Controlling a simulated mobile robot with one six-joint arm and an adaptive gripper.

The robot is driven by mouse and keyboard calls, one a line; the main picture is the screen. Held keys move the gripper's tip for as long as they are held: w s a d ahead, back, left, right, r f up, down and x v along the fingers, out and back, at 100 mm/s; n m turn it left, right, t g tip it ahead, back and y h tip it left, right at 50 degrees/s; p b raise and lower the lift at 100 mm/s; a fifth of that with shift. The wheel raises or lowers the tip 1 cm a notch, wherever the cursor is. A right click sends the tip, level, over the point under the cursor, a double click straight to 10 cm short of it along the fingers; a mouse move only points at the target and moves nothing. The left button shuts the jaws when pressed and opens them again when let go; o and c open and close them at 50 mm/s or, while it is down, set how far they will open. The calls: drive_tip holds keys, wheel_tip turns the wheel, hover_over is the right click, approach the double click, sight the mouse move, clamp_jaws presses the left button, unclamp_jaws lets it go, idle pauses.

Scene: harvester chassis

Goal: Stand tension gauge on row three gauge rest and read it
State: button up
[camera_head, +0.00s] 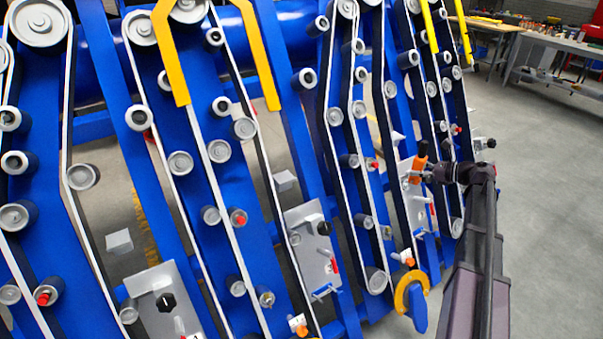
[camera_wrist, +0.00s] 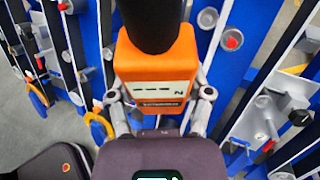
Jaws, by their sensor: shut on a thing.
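The tension gauge (camera_wrist: 155,62) is an orange block with a thick black upper part in the wrist view. Its pale display shows dashes and an N. My gripper (camera_wrist: 160,106) is shut on it, with one finger at each side. In the head view the gauge (camera_head: 417,168) is small and upright in front of a grey panel (camera_head: 412,200) on the third row, partly hidden by my gripper (camera_head: 430,175). I cannot tell whether it touches the panel. The gauge rest cannot be made out.
Blue frames with white belts and grey rollers fill the left and middle. Similar panels (camera_head: 320,235) stand on other rows. In the wrist view, a panel (camera_wrist: 255,122) has a black knob (camera_wrist: 301,117). Floor at right is clear; workbenches (camera_head: 560,45) stand behind.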

drive_tip(key=w+a+f+m+t+h+b, duration=0.1)
drive_tip(key=a+f+b, duration=0.1)
drive_tip(key=a, duration=1)
drive_tip(key=w+a+f+m+t+h+b, duration=0.1)
drive_tip(key=w+a+f+m+b, duration=0.1)
drive_tip(key=a, duration=1.1)
drive_tip(key=w+a+f+m+t+h+b, duration=0.1)
drive_tip(key=a+f+b, duration=0.1)
drive_tip(key=a, duration=1)
drive_tip(key=shift+w+a+f+t+h+b, duration=0.3)
drive_tip(key=shift+w+f+t+h+b, duration=0.05)
drive_tip(key=shift+w+t+h, duration=0.05)
drive_tip(key=shift+w+a, duration=0.1)
drive_tip(key=shift+w+a, duration=1.1)
drive_tip(key=shift+w, duration=0.55)
drive_tip(key=shift+w+a, duration=1.15)
drive_tip(key=shift+w, duration=0.5)
drive_tip(key=shift+w+a, duration=1.1)
drive_tip(key=shift+w, duration=0.55)
wheel_tip(320, 180, down, 4)
drive_tip(key=b, duration=0.3)
drive_tip(key=shift+s+r+b, duration=0.1)
drive_tip(key=shift+r+b, duration=0.05)
drive_tip(key=shift+b, duration=0.15)
drive_tip(key=shift+f+b, duration=0.4)
drive_tip(key=o, duration=1.2)
